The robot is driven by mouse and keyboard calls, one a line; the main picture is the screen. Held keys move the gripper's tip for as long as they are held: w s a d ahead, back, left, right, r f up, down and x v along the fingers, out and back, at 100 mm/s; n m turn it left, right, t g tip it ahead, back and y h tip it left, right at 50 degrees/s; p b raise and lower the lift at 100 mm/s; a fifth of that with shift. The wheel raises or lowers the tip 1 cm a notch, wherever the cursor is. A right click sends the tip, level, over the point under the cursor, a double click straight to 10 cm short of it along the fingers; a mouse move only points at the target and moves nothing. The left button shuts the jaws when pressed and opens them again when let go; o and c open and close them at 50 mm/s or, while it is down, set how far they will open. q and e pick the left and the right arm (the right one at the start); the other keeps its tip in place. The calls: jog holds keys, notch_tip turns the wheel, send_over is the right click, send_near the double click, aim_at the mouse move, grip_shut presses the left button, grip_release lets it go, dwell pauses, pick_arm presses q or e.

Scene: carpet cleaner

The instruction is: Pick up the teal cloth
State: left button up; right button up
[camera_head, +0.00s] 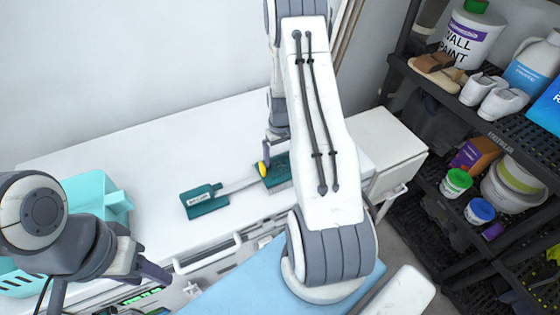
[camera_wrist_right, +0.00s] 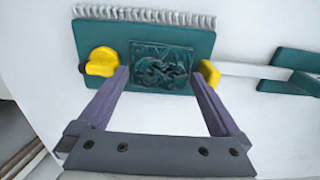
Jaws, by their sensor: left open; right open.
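A teal brush-like tool lies on the white worktop; its head (camera_head: 278,172) has pale bristles, and a long white shaft runs to a teal grip (camera_head: 204,200). No separate cloth is clear. In the right wrist view, a dark teal patch (camera_wrist_right: 162,66) with a raised, crumpled-looking pattern sits on the teal head (camera_wrist_right: 140,35); I cannot tell whether it is cloth. My right gripper (camera_wrist_right: 162,76) is open, its fingertips on either side of the patch. Yellow pieces show beside both tips. My left gripper (camera_head: 155,272) is open and empty at lower left, away from the tool.
A light teal bin (camera_head: 97,190) stands left on the worktop (camera_head: 130,150). A black shelf (camera_head: 515,130) at right holds a paint bucket (camera_head: 470,38), shoes and bottles. My right arm hides part of the worktop. The worktop behind the tool is clear.

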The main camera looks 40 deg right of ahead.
jog(key=shift+f, duration=0.1)
jog(key=shift+c, duration=0.3)
jog(key=c, duration=1)
